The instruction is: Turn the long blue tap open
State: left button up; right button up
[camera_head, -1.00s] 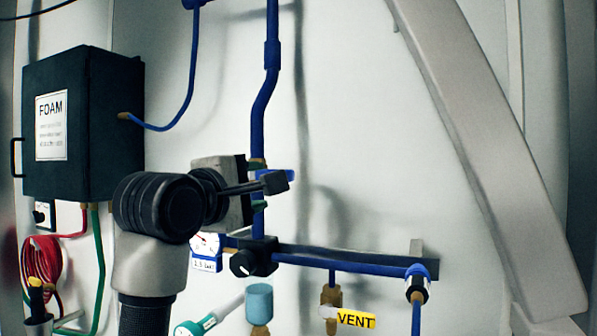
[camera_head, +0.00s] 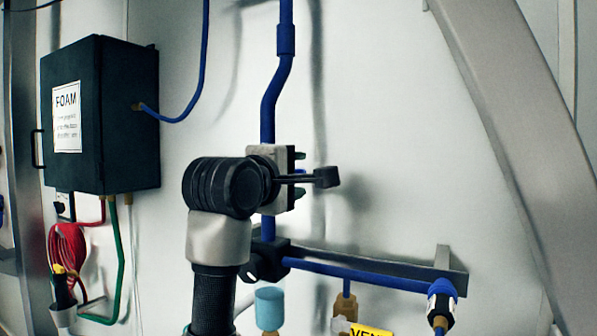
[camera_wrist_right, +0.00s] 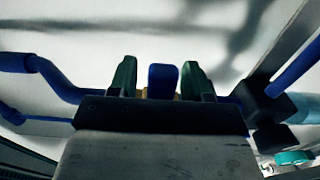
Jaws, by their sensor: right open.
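The long blue tap shows in the right wrist view as a blue handle (camera_wrist_right: 162,80) with a bit of brass at its base. My right gripper (camera_wrist_right: 161,76) is open, with one dark green finger on each side of the handle and a small gap on both sides. In the head view my right gripper (camera_head: 300,175) is at the vertical blue pipe (camera_head: 269,112), above the black pipe junction. There its body and wrist hide most or all of the tap. My left gripper is not in view.
A black FOAM box (camera_head: 108,112) hangs on the left wall. A horizontal blue pipe (camera_head: 355,275) runs right below my gripper, with a yellow VENT tag (camera_head: 370,330) under it. A pale slanted beam (camera_head: 500,120) stands at right. The wall between is clear.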

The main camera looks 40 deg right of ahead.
jog(key=c, duration=0.5)
grip_shut()
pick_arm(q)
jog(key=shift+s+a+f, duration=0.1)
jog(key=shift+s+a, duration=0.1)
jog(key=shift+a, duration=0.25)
pick_arm(e)
jog(key=shift+w+a+r+n, duration=0.15)
jog(key=shift+r+n, duration=0.45)
jog(key=shift+n, duration=0.55)
jog(key=shift+w+r+n, duration=0.2)
jog(key=shift+r+n, duration=0.35)
jog(key=shift+n, duration=0.65)
jog(key=shift+w+a+r+n, duration=0.15)
jog(key=shift+r+n, duration=0.45)
jog(key=shift+n, duration=0.55)
